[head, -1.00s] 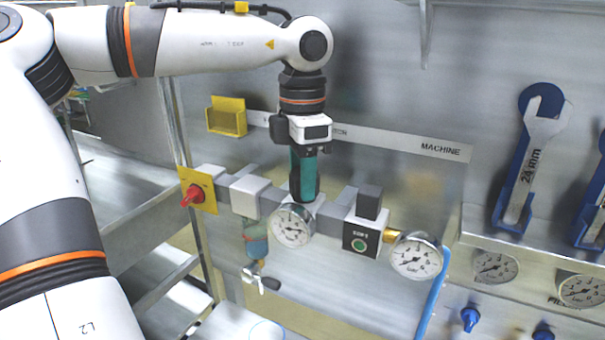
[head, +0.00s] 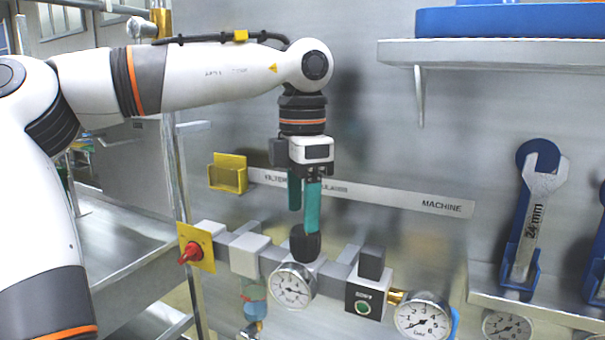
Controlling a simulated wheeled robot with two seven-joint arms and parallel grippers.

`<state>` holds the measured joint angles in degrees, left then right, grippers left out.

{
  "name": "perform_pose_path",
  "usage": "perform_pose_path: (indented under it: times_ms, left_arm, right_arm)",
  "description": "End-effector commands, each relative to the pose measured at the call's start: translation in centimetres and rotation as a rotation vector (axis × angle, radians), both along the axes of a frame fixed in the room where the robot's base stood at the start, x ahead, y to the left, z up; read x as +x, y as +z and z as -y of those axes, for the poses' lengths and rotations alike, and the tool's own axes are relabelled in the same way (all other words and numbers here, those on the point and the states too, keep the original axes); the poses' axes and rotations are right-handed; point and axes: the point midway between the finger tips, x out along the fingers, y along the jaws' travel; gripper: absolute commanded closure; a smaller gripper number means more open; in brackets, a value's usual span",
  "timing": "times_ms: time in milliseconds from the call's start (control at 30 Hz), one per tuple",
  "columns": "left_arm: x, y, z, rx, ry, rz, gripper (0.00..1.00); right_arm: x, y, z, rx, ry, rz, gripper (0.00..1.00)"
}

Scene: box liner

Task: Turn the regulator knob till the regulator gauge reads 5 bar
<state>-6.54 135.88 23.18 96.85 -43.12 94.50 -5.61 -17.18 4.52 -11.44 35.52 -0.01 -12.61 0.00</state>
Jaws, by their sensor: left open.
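The black regulator knob (head: 305,242) stands on top of the pipe line on the wall panel. The regulator gauge (head: 292,286), a round white dial, faces me just below the knob. Its needle points toward the lower right, but the numbers are too small to read surely. My left gripper (head: 304,222) points down above the knob, with its teal fingers apart. The nearer finger's tip is at the knob's top edge in the picture; I cannot tell whether it touches. The left gripper holds nothing. My right gripper is out of view.
A red handle (head: 191,253) on a yellow plate is at left. A black-and-white valve block (head: 366,297) with a green button and a second gauge (head: 422,318) are at right. A 24 mm wrench (head: 537,215) hangs farther right. A shelf (head: 480,53) juts out above.

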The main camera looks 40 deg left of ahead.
Motion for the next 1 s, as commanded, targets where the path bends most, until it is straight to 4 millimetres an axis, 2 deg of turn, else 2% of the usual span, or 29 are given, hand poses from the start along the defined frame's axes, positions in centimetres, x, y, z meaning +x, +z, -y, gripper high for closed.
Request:
perform_pose_path:
  times_ms: [200, 400, 1000]
  left_arm:
    - [0.1, 4.4, 0.0, 0.001, 0.002, 0.004, 0.37]
    - [0.0, 6.6, 0.0, 0.0, 0.001, 0.001, 0.37]
    - [0.0, 7.0, 0.0, 0.001, 0.0, 0.0, 0.37]
  right_arm:
    - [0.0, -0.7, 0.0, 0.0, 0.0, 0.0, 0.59]
    - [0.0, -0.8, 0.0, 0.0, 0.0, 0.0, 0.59]
    - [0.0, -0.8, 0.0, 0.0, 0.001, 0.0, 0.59]
